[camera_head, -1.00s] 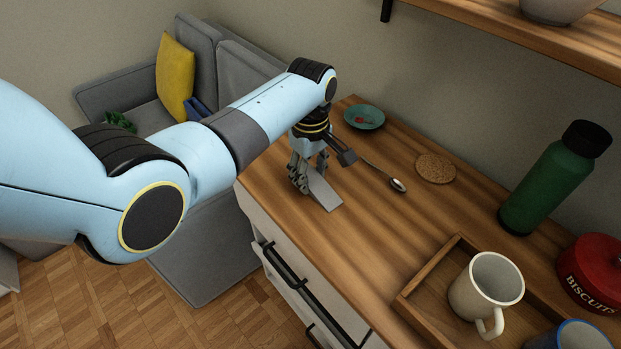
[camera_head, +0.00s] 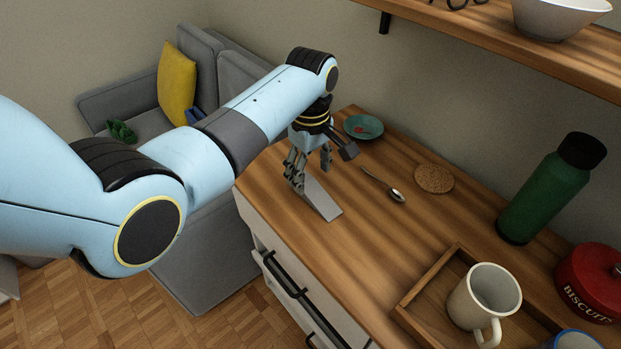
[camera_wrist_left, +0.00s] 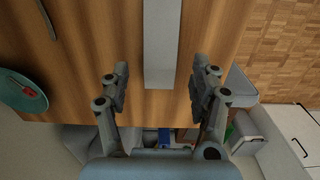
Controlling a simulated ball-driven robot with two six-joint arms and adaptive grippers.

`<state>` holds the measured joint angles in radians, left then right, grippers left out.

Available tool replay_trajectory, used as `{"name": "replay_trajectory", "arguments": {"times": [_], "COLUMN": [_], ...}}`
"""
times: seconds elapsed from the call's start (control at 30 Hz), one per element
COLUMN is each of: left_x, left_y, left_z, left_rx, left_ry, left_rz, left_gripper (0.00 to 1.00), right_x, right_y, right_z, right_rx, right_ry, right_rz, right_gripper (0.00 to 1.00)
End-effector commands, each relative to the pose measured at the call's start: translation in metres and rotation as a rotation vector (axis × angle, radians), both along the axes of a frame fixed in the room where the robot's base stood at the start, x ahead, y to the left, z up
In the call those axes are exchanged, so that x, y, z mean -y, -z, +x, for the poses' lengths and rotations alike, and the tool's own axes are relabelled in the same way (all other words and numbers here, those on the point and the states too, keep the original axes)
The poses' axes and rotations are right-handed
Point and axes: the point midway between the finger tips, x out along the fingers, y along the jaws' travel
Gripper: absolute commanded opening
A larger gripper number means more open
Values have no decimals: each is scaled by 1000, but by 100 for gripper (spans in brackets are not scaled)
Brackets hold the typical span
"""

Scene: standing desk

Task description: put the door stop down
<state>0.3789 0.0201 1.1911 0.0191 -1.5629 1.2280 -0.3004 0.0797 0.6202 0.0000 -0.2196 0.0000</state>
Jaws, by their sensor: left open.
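The door stop (camera_head: 322,201) is a grey wedge lying on the wooden top of the cabinet, near its front edge. In the left wrist view the door stop (camera_wrist_left: 161,45) runs as a pale grey strip between the fingers. My left gripper (camera_head: 310,172) is open just above the door stop's far end. In the left wrist view the gripper's fingers (camera_wrist_left: 158,90) stand apart on either side with a gap to the door stop. My right gripper is in neither view.
A teal dish (camera_head: 363,126), a spoon (camera_head: 384,185) and a cork coaster (camera_head: 433,179) lie behind the door stop. A wooden tray (camera_head: 418,295) with a cream mug (camera_head: 484,296), a green bottle (camera_head: 551,190) and a red biscuit tin (camera_head: 596,283) stand to the right. A shelf (camera_head: 500,45) hangs above.

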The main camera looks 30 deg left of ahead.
Motion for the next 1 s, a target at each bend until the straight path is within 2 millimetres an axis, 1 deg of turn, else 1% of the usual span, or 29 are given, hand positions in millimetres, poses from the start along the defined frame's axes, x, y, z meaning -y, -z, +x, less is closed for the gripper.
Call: {"name": "replay_trajectory", "arguments": {"times": [0.03,0.2,0.3,0.4,0.53,1.0], "left_x": [0,0,0,0,0,0], "left_y": [-15,-51,-67,-76,-82,-81], "left_z": [1,1,1,0,0,0], "left_rx": [4,3,2,0,0,0], "left_ry": [0,0,0,0,0,1], "left_rz": [1,0,0,0,0,0], "left_gripper": [63,63,63,63,63,63], "right_x": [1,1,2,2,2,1], "right_y": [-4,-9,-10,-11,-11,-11], "right_z": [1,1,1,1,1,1], "right_rx": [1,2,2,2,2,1], "right_ry": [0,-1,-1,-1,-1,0], "right_rz": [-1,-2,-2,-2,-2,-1], "right_gripper": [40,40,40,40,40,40]}}
